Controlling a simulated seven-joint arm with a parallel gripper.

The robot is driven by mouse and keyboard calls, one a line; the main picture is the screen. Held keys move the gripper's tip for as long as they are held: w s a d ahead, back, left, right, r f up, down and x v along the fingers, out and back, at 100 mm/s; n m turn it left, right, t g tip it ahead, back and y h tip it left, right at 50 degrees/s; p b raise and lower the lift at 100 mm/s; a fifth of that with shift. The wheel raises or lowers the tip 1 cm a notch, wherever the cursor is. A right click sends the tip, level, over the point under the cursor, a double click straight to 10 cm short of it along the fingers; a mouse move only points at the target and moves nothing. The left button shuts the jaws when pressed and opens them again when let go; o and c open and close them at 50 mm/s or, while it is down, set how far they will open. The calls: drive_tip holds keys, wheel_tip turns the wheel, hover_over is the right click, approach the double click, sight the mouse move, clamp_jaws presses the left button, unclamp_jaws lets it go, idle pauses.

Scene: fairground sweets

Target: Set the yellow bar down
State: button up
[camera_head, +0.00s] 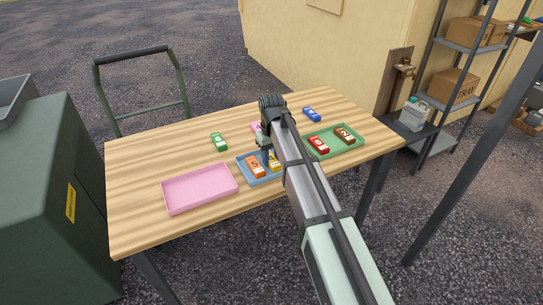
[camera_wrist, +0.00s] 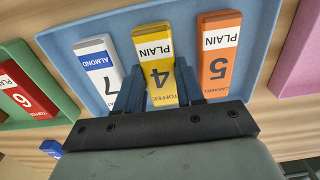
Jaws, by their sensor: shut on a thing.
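The yellow bar (camera_wrist: 160,72), marked 4, is between the two fingers of my gripper (camera_wrist: 161,88) in the wrist view. My gripper is shut on it. The bar is at the blue tray (camera_wrist: 210,15), between a blue and white bar (camera_wrist: 100,68) marked 7 and an orange bar (camera_wrist: 218,55) marked 5. I cannot tell whether its underside touches the tray floor. In the head view the yellow bar (camera_head: 275,161) shows partly beside my gripper (camera_head: 268,157), with the orange bar (camera_head: 256,167) to its left. My arm hides the right part of the blue tray (camera_head: 243,172).
An empty pink tray (camera_head: 199,187) lies left of the blue tray. A green tray (camera_head: 331,153) at the right holds a red bar (camera_head: 318,145) and a brown bar (camera_head: 344,134). Loose green (camera_head: 218,142), pink (camera_head: 255,127) and blue (camera_head: 311,114) bars lie on the wooden table (camera_head: 140,215).

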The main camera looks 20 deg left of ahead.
sight(272, 159)
drive_tip(key=o, duration=1.1)
drive_tip(key=shift+c, duration=0.2)
wheel_tip(272, 159, up, 12)
drive_tip(key=shift+r, duration=0.15)
